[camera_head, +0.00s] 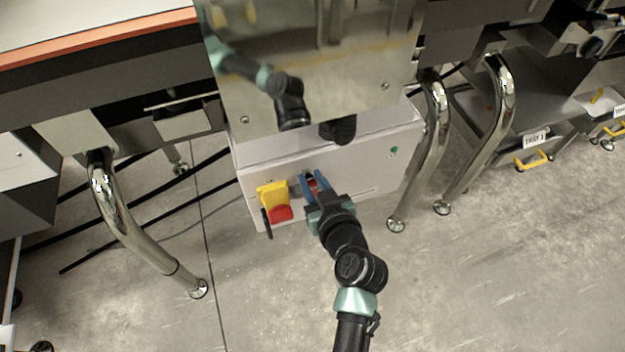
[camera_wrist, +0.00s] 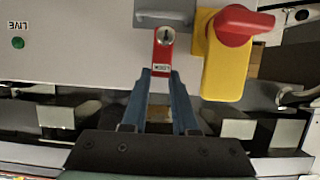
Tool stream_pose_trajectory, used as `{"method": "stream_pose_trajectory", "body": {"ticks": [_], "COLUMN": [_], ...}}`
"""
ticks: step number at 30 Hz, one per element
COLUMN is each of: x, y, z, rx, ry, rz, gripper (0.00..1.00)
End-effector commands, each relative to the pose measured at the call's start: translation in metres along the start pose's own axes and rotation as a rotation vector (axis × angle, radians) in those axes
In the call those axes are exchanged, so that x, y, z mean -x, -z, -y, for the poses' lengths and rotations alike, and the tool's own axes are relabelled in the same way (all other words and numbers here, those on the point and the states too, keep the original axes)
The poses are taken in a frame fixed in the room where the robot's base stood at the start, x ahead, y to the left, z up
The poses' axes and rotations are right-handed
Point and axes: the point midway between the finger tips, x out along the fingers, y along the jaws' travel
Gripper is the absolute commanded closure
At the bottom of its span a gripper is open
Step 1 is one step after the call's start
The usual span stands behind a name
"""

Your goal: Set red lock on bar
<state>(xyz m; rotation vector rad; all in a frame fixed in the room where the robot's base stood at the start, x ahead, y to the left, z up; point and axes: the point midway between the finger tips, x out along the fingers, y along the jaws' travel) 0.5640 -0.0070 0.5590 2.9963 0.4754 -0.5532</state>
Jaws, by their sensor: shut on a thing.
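My gripper (camera_head: 314,180) is at the front of the light grey box, its blue fingers closed on the small red lock (camera_head: 313,186). In the wrist view my gripper (camera_wrist: 162,82) grips the lower end of the red lock (camera_wrist: 163,52), which has a dark keyhole and a white label. The lock's upper end is right at a grey metal bar (camera_wrist: 164,14) on the box face. I cannot tell whether the lock is hooked over the bar or only in front of it. The lock's shackle is not clearly visible.
A yellow switch plate with a red knob (camera_head: 281,213) is close left of my gripper; the knob (camera_wrist: 244,22) also shows in the wrist view. A green lamp (camera_head: 394,151) is on the box's right. Chrome legs (camera_head: 432,150) stand right of the box. A steel panel (camera_head: 320,60) overhangs above.

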Motion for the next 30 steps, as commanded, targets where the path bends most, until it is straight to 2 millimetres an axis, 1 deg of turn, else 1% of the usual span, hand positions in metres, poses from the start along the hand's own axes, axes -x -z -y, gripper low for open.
{"method": "stream_pose_trajectory", "body": {"ticks": [5,30], "x": [-0.001,-0.01], "y": [-0.001,-0.025], "z": [0.0,-0.001], "rx": [0.0,0.0], "ry": [-0.001,-0.001], "rz": [-0.002,-0.002], "gripper": [1.0,1.0]}}
